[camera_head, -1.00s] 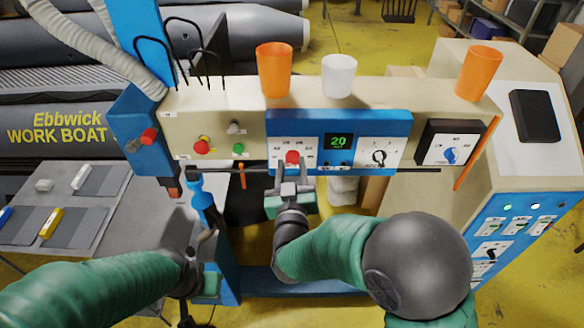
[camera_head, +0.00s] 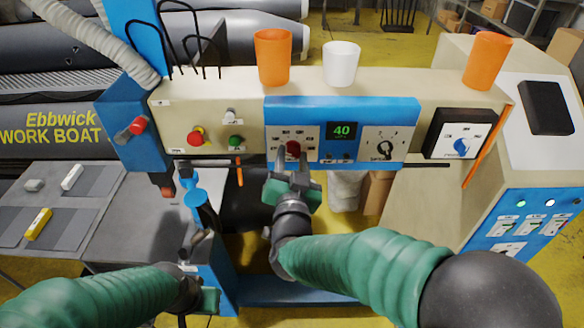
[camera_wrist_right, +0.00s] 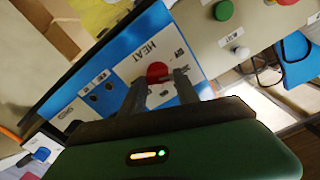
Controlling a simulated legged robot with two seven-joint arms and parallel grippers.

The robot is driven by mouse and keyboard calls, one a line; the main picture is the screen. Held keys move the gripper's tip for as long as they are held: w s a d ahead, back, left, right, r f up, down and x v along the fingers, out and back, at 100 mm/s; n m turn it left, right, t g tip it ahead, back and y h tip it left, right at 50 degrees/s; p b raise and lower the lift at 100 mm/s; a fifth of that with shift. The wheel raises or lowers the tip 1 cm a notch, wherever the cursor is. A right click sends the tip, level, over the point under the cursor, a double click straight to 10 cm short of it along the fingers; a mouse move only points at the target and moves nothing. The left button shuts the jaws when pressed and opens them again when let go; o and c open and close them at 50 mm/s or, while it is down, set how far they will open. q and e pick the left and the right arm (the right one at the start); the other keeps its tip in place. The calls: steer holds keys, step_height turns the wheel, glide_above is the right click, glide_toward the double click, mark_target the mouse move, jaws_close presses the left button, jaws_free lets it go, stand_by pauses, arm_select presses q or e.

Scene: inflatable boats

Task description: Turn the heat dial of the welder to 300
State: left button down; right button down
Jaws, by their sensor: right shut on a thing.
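The welder's control panel (camera_head: 365,112) is blue and runs along the front of a beige beam. Its red heat dial (camera_head: 293,149) is at the panel's left. The dial also shows in the wrist view (camera_wrist_right: 157,72), beside a plate reading "HEAT". My right gripper (camera_head: 293,158) is shut on the dial, one finger at each side. The fingers hide part of the dial and its scale, so I cannot read its pointer. A green display (camera_head: 342,131) reads 40. My left gripper (camera_head: 203,300) is low at the left, away from the panel; its jaws are unclear.
A black knob (camera_head: 386,148) and a blue knob (camera_head: 461,146) are to the right. Red (camera_head: 195,138) and green (camera_head: 236,141) buttons are to the left. Orange (camera_head: 273,57) and white (camera_head: 341,63) cups stand on top. A dark rod runs below the panel.

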steer(key=shift+f+m+b, duration=0.25)
steer(key=shift+m+b, duration=0.45)
steer(key=shift+m, duration=0.1)
steer(key=c, duration=1.3)
jaws_free()
steer(key=o, duration=0.4)
steer(key=shift+w, duration=0.2)
steer(key=shift+s+r, duration=0.1)
